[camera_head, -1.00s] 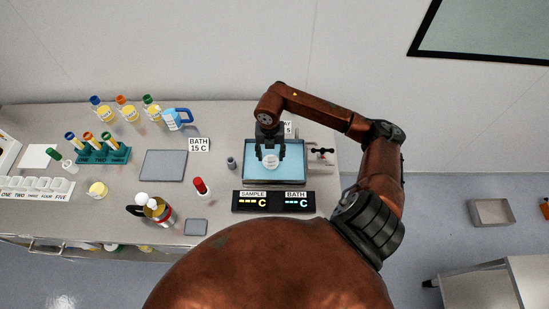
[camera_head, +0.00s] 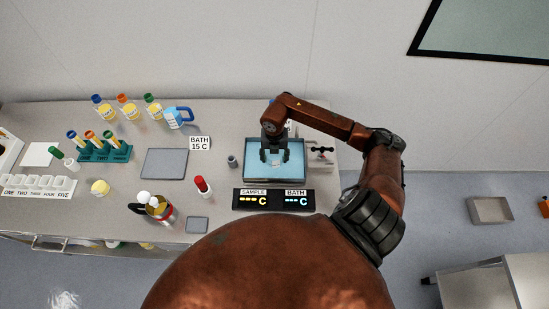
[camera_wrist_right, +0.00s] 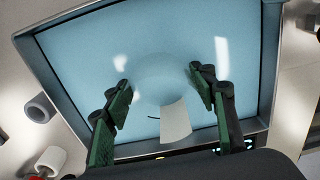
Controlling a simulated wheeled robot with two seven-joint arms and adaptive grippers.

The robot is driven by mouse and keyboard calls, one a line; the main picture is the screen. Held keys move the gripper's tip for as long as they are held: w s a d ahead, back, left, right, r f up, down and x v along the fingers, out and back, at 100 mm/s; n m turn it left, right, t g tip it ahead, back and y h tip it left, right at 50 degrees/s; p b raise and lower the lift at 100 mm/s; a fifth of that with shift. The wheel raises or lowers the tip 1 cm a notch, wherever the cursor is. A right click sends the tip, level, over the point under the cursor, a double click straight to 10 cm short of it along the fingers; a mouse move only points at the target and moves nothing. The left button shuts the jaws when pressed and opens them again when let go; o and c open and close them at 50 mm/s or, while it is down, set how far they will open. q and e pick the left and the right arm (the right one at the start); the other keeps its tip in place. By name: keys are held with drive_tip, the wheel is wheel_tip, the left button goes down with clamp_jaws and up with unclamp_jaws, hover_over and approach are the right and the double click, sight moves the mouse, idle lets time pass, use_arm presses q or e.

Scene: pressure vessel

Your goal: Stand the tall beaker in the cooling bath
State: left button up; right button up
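The tall beaker (camera_wrist_right: 174,122) is clear and faint, with a pale label patch. It is inside the cooling bath (camera_wrist_right: 268,60), a metal-rimmed tray of light blue water. The bath also shows in the head view (camera_head: 254,146). My right gripper (camera_wrist_right: 164,90) is over the bath, its green-padded fingers spread on either side of the beaker with a gap on each side. In the head view my right gripper (camera_head: 275,160) points down into the bath area and partly hides the beaker. The beaker's base is too faint to judge. My left gripper is not in view.
A SAMPLE and BATH display (camera_head: 273,200) stands before the bath. A small grey cylinder (camera_head: 232,161) and red-capped item (camera_head: 202,186) are to its left. A valve handle (camera_head: 321,150) is at its right. A grey mat (camera_head: 164,163), tube rack (camera_head: 105,153) and blue-handled jug (camera_head: 177,117) stand farther left.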

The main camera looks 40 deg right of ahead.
drive_tip(key=o, duration=0.3)
drive_tip(key=shift+r, duration=0.2)
drive_tip(key=shift+w+r, duration=0.1)
drive_tip(key=shift+r, duration=0.25)
wheel_tip(320, 180, up, 11)
drive_tip(key=b, duration=0.2)
drive_tip(key=shift+r, duration=0.15)
